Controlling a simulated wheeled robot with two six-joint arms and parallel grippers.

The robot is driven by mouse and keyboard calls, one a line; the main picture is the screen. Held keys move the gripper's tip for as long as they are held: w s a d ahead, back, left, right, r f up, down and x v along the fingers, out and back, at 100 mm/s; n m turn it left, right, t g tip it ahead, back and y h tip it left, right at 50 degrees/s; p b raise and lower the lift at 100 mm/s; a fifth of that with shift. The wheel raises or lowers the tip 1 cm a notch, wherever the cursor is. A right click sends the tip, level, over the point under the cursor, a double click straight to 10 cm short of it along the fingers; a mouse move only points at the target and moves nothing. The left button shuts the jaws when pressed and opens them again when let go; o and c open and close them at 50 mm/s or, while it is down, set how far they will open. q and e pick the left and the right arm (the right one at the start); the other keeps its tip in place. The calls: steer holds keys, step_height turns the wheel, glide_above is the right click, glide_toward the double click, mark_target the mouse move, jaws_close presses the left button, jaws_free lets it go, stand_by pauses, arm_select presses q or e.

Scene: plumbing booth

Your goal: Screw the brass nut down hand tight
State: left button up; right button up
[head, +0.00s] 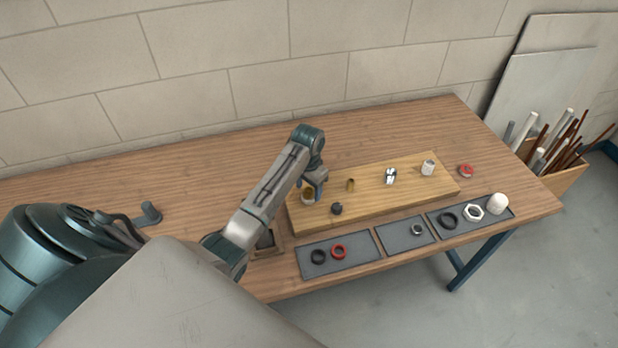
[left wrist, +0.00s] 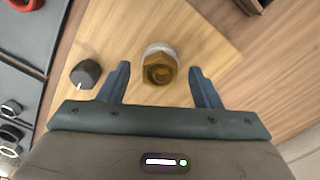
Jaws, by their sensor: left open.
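The brass nut (left wrist: 158,69) shows in the left wrist view as a hexagonal brass piece seen from above, with a paler round part visible behind its far edge. In the head view the brass nut (head: 308,191) is at the left end of the wooden board (head: 400,202), partly hidden by my gripper. My left gripper (left wrist: 160,82) is open, with one finger on each side of the nut and a gap to both. In the head view my left gripper (head: 314,190) is over the board's left end. My right gripper is not in view.
A dark knob (head: 337,209) sits close by on the board, and also shows beside the left finger (left wrist: 86,73). A brass fitting (head: 351,185), a chrome fitting (head: 390,176) and a whitish fitting (head: 428,168) stand further right. Grey trays (head: 352,260) with rings line the front.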

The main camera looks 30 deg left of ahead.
arm_select(q)
steer(key=shift+c, duration=0.7)
steer(key=c, duration=0.7)
steer(key=shift+c, duration=1.2)
steer(key=shift+m, duration=0.9)
steer(key=m, duration=0.3)
steer(key=shift+f, duration=0.1)
steer(key=m, duration=0.9)
steer(key=shift+f, duration=0.15)
steer(key=m, duration=0.4)
steer(key=o, duration=1.9)
steer(key=shift+c, duration=0.2)
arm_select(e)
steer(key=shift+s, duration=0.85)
